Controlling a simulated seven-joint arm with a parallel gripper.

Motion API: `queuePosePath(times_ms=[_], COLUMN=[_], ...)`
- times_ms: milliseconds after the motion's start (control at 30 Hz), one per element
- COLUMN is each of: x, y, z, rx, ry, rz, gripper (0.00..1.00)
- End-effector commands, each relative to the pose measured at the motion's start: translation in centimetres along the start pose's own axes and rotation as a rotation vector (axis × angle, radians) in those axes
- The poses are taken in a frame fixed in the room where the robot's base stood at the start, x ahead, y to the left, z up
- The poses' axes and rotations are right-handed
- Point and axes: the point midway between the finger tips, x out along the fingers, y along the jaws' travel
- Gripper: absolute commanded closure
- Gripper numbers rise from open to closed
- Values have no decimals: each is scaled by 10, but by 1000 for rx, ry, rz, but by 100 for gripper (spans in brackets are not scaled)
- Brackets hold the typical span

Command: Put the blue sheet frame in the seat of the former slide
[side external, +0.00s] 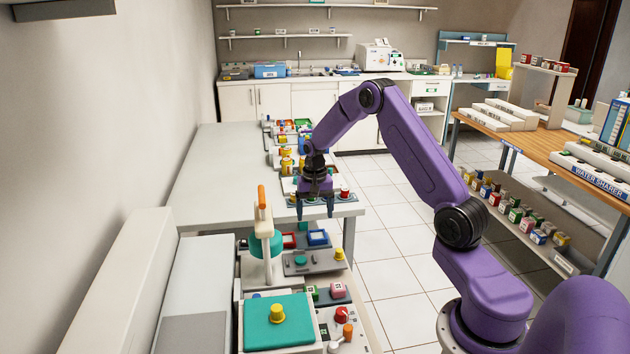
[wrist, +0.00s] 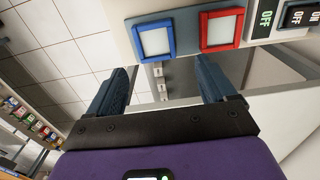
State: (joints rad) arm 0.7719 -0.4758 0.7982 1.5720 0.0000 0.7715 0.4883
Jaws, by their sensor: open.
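The blue sheet frame (side external: 318,238) is a square blue border around a pale sheet, beside a red frame (side external: 289,240) on the bench unit. In the wrist view the blue frame (wrist: 153,41) lies ahead of my gripper, left of the red frame (wrist: 221,30). My gripper (side external: 315,213) is open and empty, fingers pointing down, above and beyond the frames in the side view. Its fingers (wrist: 167,74) stand wide apart, with no frame between them. I cannot clearly identify the former slide's seat; a grey plate (side external: 300,269) with a teal disc lies in front of the frames.
A white post with an orange top (side external: 262,197) and teal part stands left of the frames. A yellow knob (side external: 339,254) is on the grey plate's right. A teal-topped box (side external: 262,334) is nearer. Bottles and trays line the far bench; its left part (side external: 215,180) is clear.

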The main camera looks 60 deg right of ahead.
Motion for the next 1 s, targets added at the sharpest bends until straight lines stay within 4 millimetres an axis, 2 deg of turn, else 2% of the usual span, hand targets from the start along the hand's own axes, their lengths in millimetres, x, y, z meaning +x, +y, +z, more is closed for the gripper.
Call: queuePosePath(times_ms=[33, 200, 400, 700, 767, 867, 1000], x=[-13, -49, -84, -108, -112, -120, -133], y=[0, 0, 0, -4, -12, -34, -65], z=[-1, -1, -1, 5, 14, 42, 104], rx=[2, 1, 1, -17, -52, -163, -383], ry=[5, 6, 4, 1, 1, 4, 7], rz=[-3, -3, -2, -1, -1, -2, -5], gripper=[16, 16, 16, 16, 16, 16, 16])
